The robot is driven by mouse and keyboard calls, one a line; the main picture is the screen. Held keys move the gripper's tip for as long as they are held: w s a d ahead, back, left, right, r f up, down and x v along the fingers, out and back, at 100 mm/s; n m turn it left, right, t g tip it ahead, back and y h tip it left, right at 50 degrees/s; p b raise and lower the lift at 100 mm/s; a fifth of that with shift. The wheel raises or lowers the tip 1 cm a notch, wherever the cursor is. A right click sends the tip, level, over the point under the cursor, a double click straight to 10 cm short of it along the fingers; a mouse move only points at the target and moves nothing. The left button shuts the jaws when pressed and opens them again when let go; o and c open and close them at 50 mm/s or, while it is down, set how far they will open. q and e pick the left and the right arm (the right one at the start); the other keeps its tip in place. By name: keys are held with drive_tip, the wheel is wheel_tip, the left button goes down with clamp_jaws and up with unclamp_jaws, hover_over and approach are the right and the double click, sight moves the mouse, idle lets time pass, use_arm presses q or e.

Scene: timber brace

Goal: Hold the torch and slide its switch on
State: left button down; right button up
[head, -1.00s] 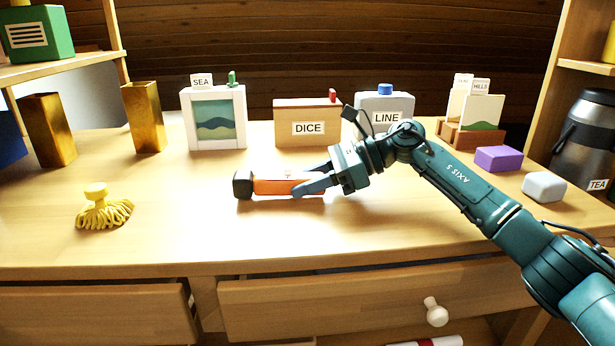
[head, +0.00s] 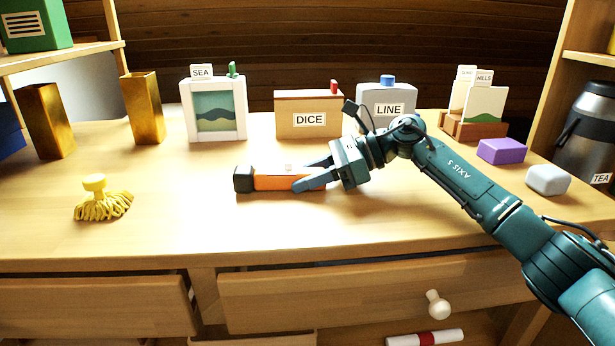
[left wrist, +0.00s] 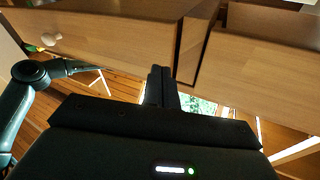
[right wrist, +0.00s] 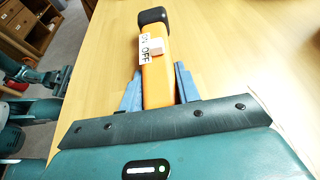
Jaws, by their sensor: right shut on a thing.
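The torch is an orange bar (head: 275,182) with a black head (head: 243,178), lying on the table with its head to the left. My right gripper (head: 308,173) is shut on its rear part, one finger on each side, as the right wrist view (right wrist: 158,90) also shows. A pale sliding switch (right wrist: 157,47) sits on top, ahead of the fingers, beside a white ON/OFF label (right wrist: 145,50). The switch appears nearer OFF, but its exact position is hard to tell. My left gripper (left wrist: 160,80) is shut and empty below the table edge, in front of the drawers, outside the head view.
A yellow tasselled object (head: 100,200) lies to the left. The SEA frame (head: 215,110), DICE box (head: 308,115) and LINE container (head: 387,105) stand behind the torch. A purple block (head: 501,150) and white block (head: 547,180) are at right. The table's front middle is clear.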

drive_tip(key=shift+f, duration=0.45)
drive_tip(key=o, duration=1.2)
drive_tip(key=shift+o, duration=0.2)
drive_tip(key=shift+r, duration=0.1)
